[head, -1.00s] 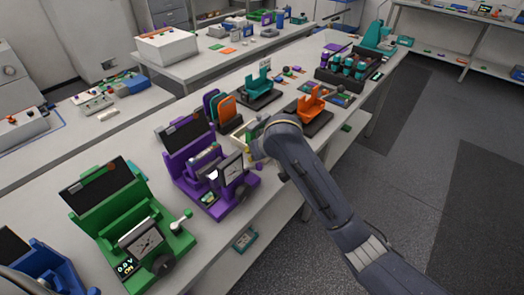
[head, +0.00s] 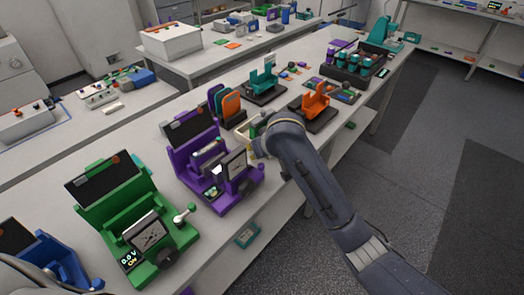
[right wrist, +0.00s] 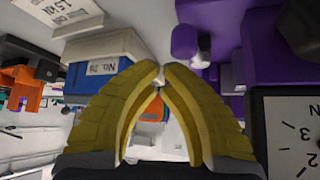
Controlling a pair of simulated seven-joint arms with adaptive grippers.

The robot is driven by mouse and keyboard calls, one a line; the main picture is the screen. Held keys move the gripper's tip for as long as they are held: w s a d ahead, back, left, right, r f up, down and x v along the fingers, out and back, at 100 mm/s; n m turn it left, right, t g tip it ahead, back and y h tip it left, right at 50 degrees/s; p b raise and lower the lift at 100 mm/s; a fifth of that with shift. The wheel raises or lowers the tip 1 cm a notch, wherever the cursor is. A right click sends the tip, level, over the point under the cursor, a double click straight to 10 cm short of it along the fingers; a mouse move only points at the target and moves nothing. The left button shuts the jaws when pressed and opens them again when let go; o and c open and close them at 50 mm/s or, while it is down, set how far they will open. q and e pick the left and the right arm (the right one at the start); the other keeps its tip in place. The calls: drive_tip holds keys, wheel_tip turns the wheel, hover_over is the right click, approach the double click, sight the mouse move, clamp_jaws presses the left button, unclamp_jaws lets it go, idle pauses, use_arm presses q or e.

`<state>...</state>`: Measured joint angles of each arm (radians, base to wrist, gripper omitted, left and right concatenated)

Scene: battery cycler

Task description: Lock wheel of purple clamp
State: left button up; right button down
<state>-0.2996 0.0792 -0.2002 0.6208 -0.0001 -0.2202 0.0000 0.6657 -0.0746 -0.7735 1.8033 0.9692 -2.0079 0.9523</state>
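The purple clamp (head: 190,158) stands on the bench left of my right forearm. It has a dark screen at the back and a dial gauge (head: 235,165) in front. A dark round wheel (head: 243,187) sits low at its front right. In the right wrist view, purple parts fill the upper right, with a rounded purple knob (right wrist: 185,40) just beyond and right of my fingertips. My right gripper (right wrist: 162,76) has its yellow fingertips nearly together, with nothing seen between them. In the head view my forearm hides this gripper. My left gripper is not in view.
A green clamp (head: 135,205) stands left of the purple one, with a blue one (head: 45,255) at the lower left corner. An orange holder (head: 315,103) and a teal holder (head: 263,82) stand farther back. A blue-and-white box (right wrist: 95,65) shows left of my fingers.

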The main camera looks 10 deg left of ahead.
drive_tip(key=shift+a, duration=0.2)
drive_tip(key=shift+s+d+r, duration=0.1)
drive_tip(key=shift+s+r, duration=0.15)
drive_tip(key=shift+r, duration=0.1)
drive_tip(key=v, duration=1.1)
drive_tip(key=shift+r, duration=0.1)
drive_tip(key=shift+d, duration=0.1)
idle(0.3)
